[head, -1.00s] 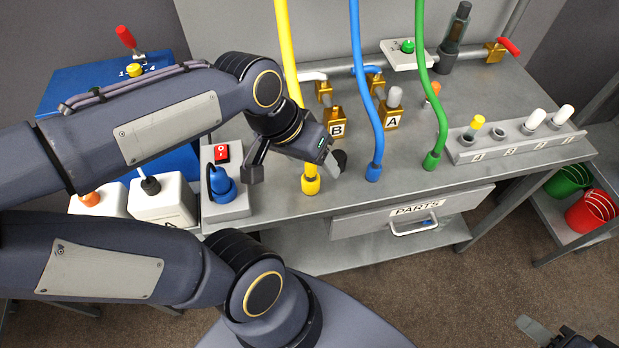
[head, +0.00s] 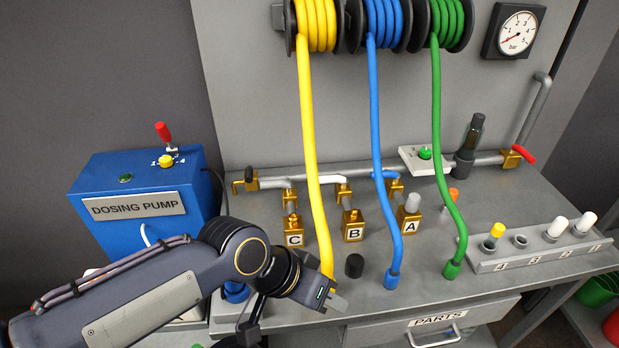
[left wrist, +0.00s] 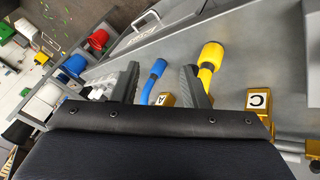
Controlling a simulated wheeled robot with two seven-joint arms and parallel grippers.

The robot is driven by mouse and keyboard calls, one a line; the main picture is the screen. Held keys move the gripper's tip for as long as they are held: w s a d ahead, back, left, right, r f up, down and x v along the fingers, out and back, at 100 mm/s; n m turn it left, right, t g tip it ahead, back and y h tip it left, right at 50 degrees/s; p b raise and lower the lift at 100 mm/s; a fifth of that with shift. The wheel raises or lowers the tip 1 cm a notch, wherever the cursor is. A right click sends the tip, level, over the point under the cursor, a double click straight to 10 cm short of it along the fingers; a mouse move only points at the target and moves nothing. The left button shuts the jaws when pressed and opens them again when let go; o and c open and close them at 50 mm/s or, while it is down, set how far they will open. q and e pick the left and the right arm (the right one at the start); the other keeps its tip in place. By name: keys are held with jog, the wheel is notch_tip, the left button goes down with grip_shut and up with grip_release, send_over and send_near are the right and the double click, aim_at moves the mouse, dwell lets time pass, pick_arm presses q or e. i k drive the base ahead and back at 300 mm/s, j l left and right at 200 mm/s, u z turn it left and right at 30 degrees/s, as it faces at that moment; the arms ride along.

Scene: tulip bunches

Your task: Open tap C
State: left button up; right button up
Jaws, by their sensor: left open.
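Tap C (head: 293,236) is a brass block with a white C label, at the left end of the row of taps on the bench in the head view. It also shows at the right in the left wrist view (left wrist: 258,100). My left gripper (head: 293,317) is open and empty, over the bench's front edge, nearer to me than tap C and apart from it. Its two spread fingers also show in the left wrist view (left wrist: 162,85). My right gripper is not in view.
The yellow hose (head: 315,180) hangs just right of tap C; its lower end is hidden behind my gripper. Tap B (head: 353,228), tap A (head: 409,222), the blue hose (head: 377,150) and a black knob (head: 354,265) stand rightward. The dosing pump (head: 140,200) is at left.

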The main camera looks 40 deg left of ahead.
aim_at(272, 184)
jog(key=u, duration=1.75)
jog(key=i+j+u, duration=0.2)
jog(key=u, duration=0.25)
